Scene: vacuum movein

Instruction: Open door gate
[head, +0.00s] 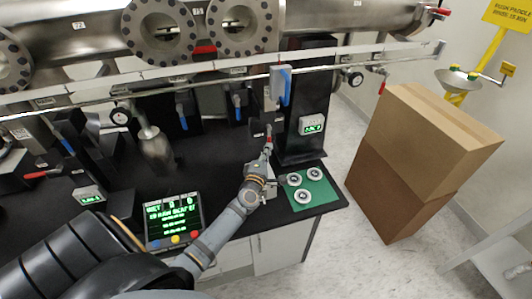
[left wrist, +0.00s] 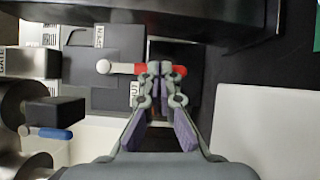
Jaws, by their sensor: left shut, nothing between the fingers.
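My left gripper (head: 267,150) reaches over the black bench to a small red-tipped lever (head: 269,131) below a grey block with a blue handle. In the left wrist view my left gripper (left wrist: 161,70) is shut, with its fingertips together at the red lever (left wrist: 122,68). Red shows on both sides of the tips and a pale round knob is at the lever's left end. The fingertips overlap the lever in the picture; I cannot tell whether they touch it. A block with a label reading "GATE" (left wrist: 28,63) stands at the left edge. My right gripper is not in view.
A black post (head: 305,110) with a green display stands just right of the gripper. A green mat (head: 318,190) with metal rings lies at the bench corner. A lit screen (head: 172,218) is in front. Steel pipes cross above. Stacked cartons (head: 420,150) stand on the floor at right.

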